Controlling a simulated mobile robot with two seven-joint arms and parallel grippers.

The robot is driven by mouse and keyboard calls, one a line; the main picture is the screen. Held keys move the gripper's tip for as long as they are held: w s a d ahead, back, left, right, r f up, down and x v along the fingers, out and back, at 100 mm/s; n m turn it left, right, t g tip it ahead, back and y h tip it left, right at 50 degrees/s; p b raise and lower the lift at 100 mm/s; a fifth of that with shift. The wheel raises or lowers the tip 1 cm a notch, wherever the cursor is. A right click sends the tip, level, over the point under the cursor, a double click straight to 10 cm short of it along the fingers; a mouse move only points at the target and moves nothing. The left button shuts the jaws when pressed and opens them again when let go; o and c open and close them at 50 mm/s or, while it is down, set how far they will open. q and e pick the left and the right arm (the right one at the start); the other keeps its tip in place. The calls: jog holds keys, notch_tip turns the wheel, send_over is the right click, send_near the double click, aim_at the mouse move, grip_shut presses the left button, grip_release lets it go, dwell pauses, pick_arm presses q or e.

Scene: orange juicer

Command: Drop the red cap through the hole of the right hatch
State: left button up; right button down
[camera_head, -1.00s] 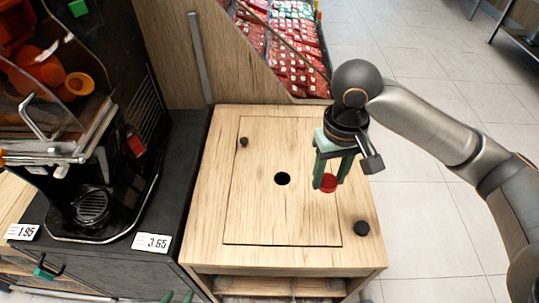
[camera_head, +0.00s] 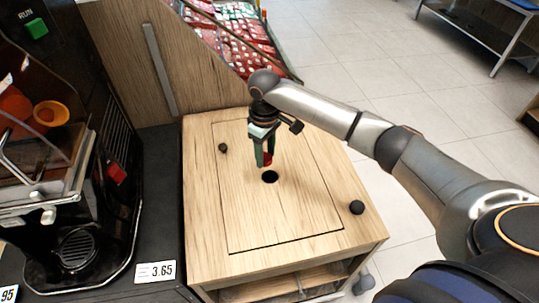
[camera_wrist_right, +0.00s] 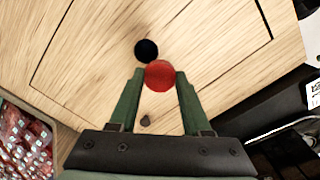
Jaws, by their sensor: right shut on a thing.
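The red cap (camera_head: 267,159) is held between the fingertips of my right gripper (camera_head: 264,160), which is shut on it. The cap also shows in the right wrist view (camera_wrist_right: 160,75), between the green fingers. The right hatch (camera_head: 285,210) is a wooden panel with a round black hole (camera_head: 269,177). In the head view the cap is just above and behind the hole. In the right wrist view the hole (camera_wrist_right: 146,50) lies just beyond the cap, a little to the left. The cap appears above the wood, but its exact height is unclear. My left gripper is not in view.
The black juicer (camera_head: 85,170) stands left, with a price tag (camera_head: 155,271). Red packages (camera_head: 235,50) fill a rack behind the wooden panel.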

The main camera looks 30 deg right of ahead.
aim_at(270, 155)
jog(key=d+f, duration=0.1)
jog(key=w+f+n, duration=0.1)
jog(key=f, duration=0.1)
jog(key=shift+w+d, duration=0.15)
jog(key=shift+d, duration=0.25)
jog(key=shift+w+d+f+n, duration=0.2)
jog(key=shift+d+f+n, duration=0.1)
jog(key=shift+f, duration=0.15)
jog(key=shift+f+b, duration=0.7)
jog(key=shift+b, duration=0.35)
jog(key=shift+f+b, duration=0.7)
jog(key=shift+b, duration=0.25)
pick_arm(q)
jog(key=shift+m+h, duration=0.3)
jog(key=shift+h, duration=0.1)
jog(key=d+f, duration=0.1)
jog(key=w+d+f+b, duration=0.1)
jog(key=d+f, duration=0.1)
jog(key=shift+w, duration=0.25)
pick_arm(e)
jog(key=shift+f, duration=0.45)
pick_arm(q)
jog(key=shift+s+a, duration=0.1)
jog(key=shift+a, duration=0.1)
pick_arm(e)
jog(key=shift+f, duration=0.2)
